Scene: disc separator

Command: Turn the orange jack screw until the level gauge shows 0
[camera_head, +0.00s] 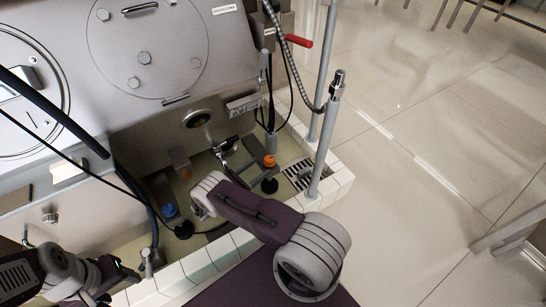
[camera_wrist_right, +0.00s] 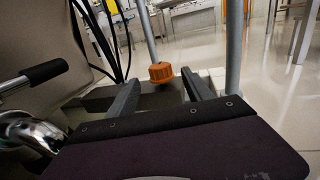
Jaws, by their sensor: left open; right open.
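The orange jack screw (camera_head: 269,160) stands on a dark foot in the basin, right of centre in the head view. In the right wrist view its ribbed orange head (camera_wrist_right: 161,73) is ahead, between and just beyond the fingertips. My right gripper (camera_wrist_right: 160,84) is open and empty, with a finger to each side of the screw's line; no contact shows. A small marked grey plate (camera_head: 243,104) on the machine may be the level gauge; its reading is too small to tell. My left gripper (camera_head: 112,281) is open at the lower left, far from the screw.
A blue-topped screw (camera_head: 169,210) stands further left in the basin. A black-handled lever (camera_wrist_right: 45,74) is left of my right gripper. Grey posts (camera_head: 325,140) and a drain grate (camera_head: 299,176) lie right of the screw. The white tiled curb (camera_head: 338,180) edges the basin.

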